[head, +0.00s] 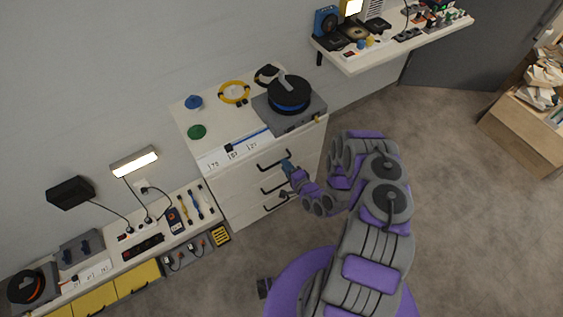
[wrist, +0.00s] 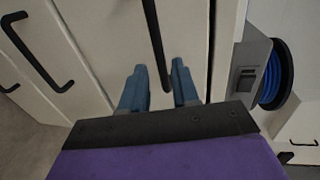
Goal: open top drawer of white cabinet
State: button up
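The white cabinet (head: 232,203) stands against the wall with three drawers, each with a black bar handle. The top drawer's handle (head: 273,161) is at the upper front; all drawers look shut in the head view. My gripper (head: 288,167) is at the right end of this handle. In the wrist view, my gripper (wrist: 159,82) is open, its two blue-grey fingers on either side of the top handle (wrist: 154,40). I cannot tell whether either finger touches it. The middle drawer's handle (wrist: 38,58) is to the left there.
A grey device with a black and blue spool (head: 289,95) stands on the cabinet top, with a yellow cable coil (head: 234,92) beside it. A low bench (head: 110,262) is at left, a wall shelf (head: 385,48) above right. Floor (head: 480,240) at right is clear.

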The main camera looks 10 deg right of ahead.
aim_at(278, 162)
jog(key=w+a, duration=0.2)
jog(key=w, duration=0.1)
jog(key=shift+w+a+f, duration=0.25)
jog(key=shift+a+f, duration=0.1)
jog(key=shift+a, duration=0.05)
jog(key=shift+d, duration=0.5)
jog(key=shift+c, duration=0.2)
jog(key=shift+d, duration=0.1)
jog(key=shift+c, duration=0.7)
jog(key=c, duration=0.3)
jog(key=shift+s+a, duration=0.1)
jog(key=shift+a, duration=0.25)
grip_shut()
